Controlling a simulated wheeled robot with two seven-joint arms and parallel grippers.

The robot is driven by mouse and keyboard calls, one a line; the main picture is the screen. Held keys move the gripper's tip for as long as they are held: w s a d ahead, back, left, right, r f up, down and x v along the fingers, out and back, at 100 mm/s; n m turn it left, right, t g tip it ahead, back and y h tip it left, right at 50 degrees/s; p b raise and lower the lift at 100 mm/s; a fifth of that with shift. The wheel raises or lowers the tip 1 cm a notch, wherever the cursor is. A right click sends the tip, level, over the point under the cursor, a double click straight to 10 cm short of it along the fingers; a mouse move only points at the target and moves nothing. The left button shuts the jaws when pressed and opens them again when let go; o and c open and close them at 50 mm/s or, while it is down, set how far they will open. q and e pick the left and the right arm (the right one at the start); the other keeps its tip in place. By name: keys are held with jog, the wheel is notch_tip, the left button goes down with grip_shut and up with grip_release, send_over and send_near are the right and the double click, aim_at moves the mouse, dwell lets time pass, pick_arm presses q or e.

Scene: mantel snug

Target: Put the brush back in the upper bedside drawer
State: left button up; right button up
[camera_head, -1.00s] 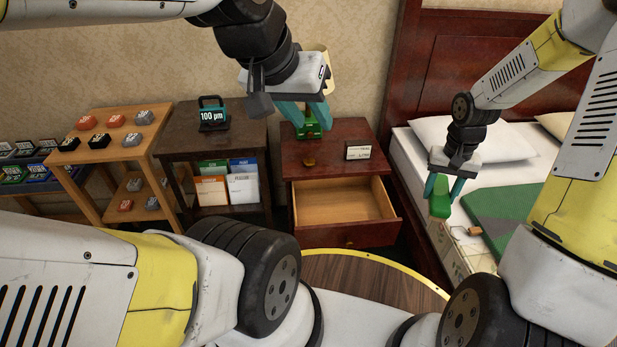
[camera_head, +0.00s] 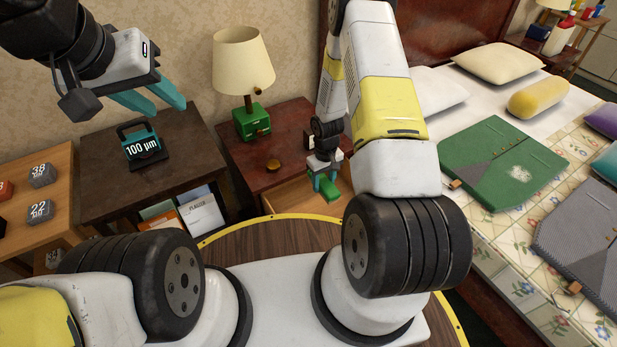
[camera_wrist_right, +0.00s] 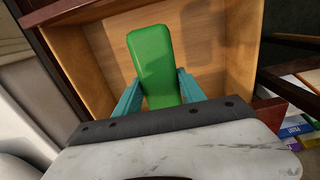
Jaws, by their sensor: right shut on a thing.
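The brush shows as a green block; my right gripper (camera_head: 325,178) is shut on this green brush (camera_head: 328,190) at the bedside drawer. In the right wrist view the brush (camera_wrist_right: 155,65) stands out between the teal fingers, over the open upper drawer (camera_wrist_right: 100,62) with its bare wooden inside. In the head view the drawer (camera_head: 285,200) is pulled out below the bedside table top (camera_head: 290,118), and my right arm hides its right part. My left gripper (camera_head: 150,100) is open and empty, raised near the wall. I cannot tell whether the brush touches the drawer floor.
A lamp with a green base (camera_head: 252,122) and a small brown knob-like object (camera_head: 272,165) stand on the bedside table.

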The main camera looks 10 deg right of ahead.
notch_tip(320, 180, down, 14)
jog(key=shift+r, duration=0.15)
jog(key=shift+w+a+f, duration=0.2)
jog(key=shift+w+f, duration=0.05)
jog(key=shift+w, duration=0.35)
jog(key=shift+w+a+f, duration=0.2)
jog(key=shift+w+a, duration=0.05)
jog(key=shift+w, duration=0.35)
jog(key=shift+w+a+f, duration=0.2)
jog(key=shift+w+f, duration=0.05)
jog(key=shift+w, duration=0.35)
jog(key=o, duration=1.3)
jog(key=shift+f, duration=0.15)
